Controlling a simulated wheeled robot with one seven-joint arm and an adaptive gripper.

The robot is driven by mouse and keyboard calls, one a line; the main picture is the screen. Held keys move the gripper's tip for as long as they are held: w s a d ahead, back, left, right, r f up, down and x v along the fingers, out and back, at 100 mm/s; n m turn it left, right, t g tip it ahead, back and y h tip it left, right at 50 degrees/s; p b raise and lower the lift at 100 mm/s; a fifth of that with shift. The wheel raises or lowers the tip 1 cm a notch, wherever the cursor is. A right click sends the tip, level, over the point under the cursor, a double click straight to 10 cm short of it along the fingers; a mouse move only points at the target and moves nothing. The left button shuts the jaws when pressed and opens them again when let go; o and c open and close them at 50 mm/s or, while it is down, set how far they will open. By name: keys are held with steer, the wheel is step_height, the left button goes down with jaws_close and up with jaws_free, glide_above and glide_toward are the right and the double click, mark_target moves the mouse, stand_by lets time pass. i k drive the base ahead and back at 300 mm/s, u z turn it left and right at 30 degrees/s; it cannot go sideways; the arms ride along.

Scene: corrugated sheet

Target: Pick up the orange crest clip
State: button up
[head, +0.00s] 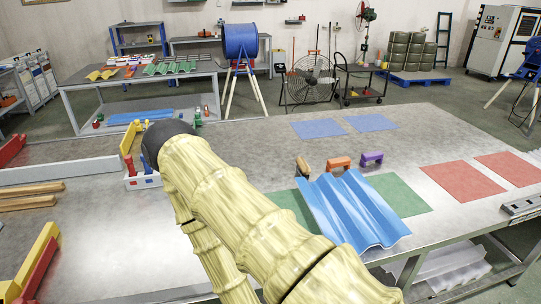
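The orange crest clip (339,163) sits on the metal table (450,135), just behind the far edge of a blue corrugated sheet (352,212). It is a small arched block. A purple clip (372,158) stands to its right, and a brown clip (302,168) stands to its left, apart from it. My arm, in a pale yellow ribbed cover with a dark joint, crosses the middle of the view left of the clips. My gripper does not show in this view.
The sheet lies across a green mat (400,194). Red mats (462,181) lie to the right and blue mats (318,128) behind. A white bin (143,181) with coloured tools stands left of my arm. Wooden strips (30,203) lie at the left. The table between clips and blue mats is clear.

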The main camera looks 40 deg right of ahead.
mark_target(346, 161)
steer(key=u, duration=1.4)
steer(key=k, duration=1.8)
steer(key=z, duration=1.9)
